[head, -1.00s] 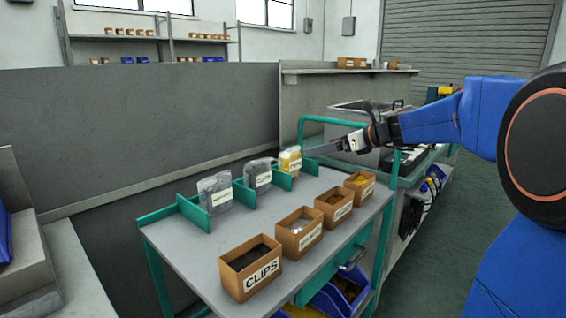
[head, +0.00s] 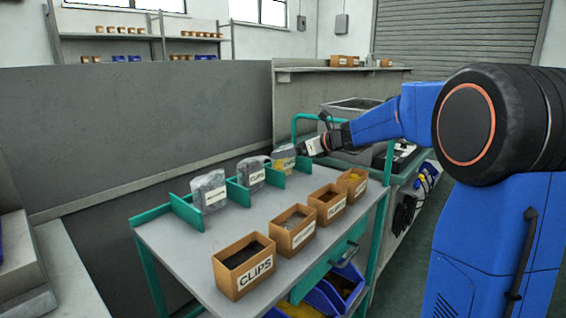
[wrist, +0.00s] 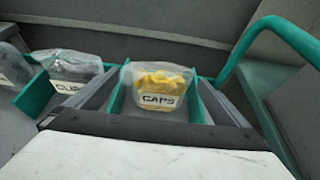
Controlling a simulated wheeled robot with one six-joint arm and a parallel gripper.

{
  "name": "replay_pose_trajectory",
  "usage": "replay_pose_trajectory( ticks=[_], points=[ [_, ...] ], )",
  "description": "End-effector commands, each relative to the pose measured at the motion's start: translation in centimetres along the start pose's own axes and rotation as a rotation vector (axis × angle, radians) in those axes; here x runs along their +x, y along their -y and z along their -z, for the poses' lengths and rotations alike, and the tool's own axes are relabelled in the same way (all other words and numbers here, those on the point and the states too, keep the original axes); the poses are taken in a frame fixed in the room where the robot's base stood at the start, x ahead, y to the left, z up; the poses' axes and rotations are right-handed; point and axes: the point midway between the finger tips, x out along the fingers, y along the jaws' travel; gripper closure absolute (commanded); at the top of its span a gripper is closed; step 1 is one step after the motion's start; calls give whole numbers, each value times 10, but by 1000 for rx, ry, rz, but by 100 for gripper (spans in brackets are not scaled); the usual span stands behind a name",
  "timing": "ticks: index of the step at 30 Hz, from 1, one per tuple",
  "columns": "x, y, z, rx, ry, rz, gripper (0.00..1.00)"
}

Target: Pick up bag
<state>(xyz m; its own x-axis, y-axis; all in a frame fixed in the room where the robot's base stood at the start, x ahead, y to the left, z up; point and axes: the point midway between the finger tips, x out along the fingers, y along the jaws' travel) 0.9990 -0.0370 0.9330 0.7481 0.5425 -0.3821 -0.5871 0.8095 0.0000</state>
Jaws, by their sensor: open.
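A clear bag of yellow caps (head: 284,158) stands on the cart between green dividers; its label reads CAPS in the wrist view (wrist: 158,98). My gripper (head: 299,149) is open beside this bag. In the wrist view its two dark fingers (wrist: 157,100) flank the bag with the bag between them; whether they touch it I cannot tell. A grey bag labelled CLIPS (head: 250,172) and another grey bag (head: 209,190) stand in the slots to the left.
The grey cart top (head: 190,250) carries a row of cardboard boxes, including a CLIPS box (head: 244,266). Green dividers (head: 237,192) separate the bags. A green cart rail (wrist: 290,40) rises right of the bags. Blue bins (head: 335,290) sit below.

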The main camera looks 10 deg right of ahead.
Motion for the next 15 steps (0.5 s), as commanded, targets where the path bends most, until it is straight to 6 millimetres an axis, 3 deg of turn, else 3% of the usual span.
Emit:
replay_pose_trajectory(
  ticks=[9,15],
  points=[
    [41,3,-2,-1,-2,-3,0],
    [47,4,-2,-1,-1,-1,0]
  ],
)
